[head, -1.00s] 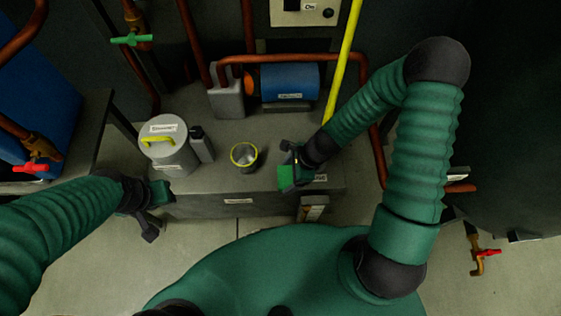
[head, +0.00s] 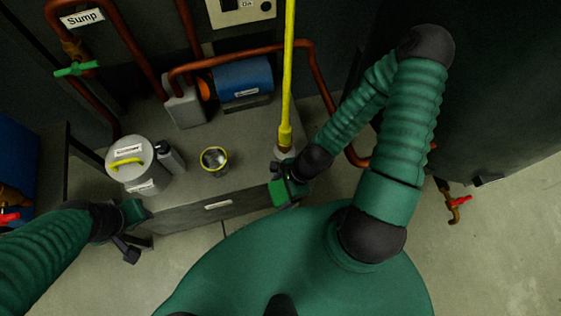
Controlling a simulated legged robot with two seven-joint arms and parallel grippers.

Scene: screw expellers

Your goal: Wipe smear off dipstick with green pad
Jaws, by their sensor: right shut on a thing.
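My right gripper (head: 282,180) is at the front right corner of the grey bench, shut on a bright green pad (head: 279,193). A long yellow rod (head: 288,70) stands upright just behind it, with a thicker lower end and a brown tip above the bench top. I cannot tell whether this rod is the dipstick, and I see no smear on it. The pad looks apart from the rod. My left gripper (head: 130,232) is at the bench's front left, its fingers spread and nothing between them.
Copper pipes (head: 240,56) run behind. A dark tank fills the right.

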